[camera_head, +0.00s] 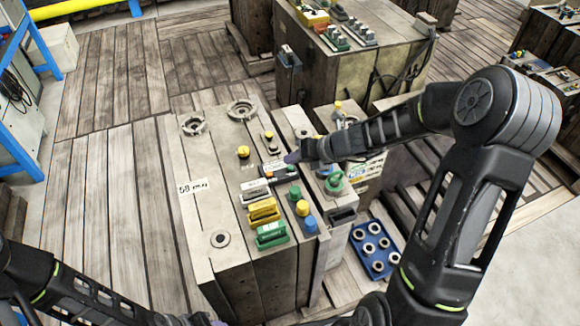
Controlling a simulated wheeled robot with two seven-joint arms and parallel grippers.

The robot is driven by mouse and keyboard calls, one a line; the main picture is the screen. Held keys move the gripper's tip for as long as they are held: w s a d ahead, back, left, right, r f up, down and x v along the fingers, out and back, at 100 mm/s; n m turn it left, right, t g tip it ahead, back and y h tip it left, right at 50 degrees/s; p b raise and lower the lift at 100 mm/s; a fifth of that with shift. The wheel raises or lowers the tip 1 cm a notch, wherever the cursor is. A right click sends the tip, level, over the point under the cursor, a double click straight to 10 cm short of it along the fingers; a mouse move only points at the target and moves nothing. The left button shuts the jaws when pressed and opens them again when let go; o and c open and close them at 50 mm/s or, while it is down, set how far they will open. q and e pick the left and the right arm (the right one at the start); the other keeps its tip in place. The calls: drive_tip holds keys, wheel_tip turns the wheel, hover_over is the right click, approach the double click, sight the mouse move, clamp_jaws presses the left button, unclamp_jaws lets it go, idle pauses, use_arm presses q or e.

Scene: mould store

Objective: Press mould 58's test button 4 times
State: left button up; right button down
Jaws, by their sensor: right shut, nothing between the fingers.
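A grey mould block (215,235) stands in the middle, with a white number label (193,187) whose digits look like 58 or 59. Its top carries a yellow knob (243,152), a small dark-and-yellow part (268,136), and white, yellow and green plug blocks. Green, yellow and blue knobs stand along its right part. I cannot tell which is the test button. My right gripper (291,158) is shut and empty, its tip low over the upper right of the top. I cannot tell whether it touches anything. My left gripper (203,320) is partly cut off at the bottom edge.
A blue tray with metal rings (376,249) lies right of the block. Another mould (395,62) with connectors and cables stands behind. A blue rack (20,95) is at the left. Wooden floor (110,190) is clear left of the block.

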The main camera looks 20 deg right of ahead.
drive_tip(key=shift+f, duration=0.3)
drive_tip(key=shift+f+b, duration=0.45)
idle(0.6)
drive_tip(key=shift+r, duration=0.1)
drive_tip(key=shift+r+p, duration=0.8)
drive_tip(key=shift+p, duration=0.15)
wheel_tip(320, 180, up, 5)
drive_tip(key=p, duration=0.5)
idle(0.9)
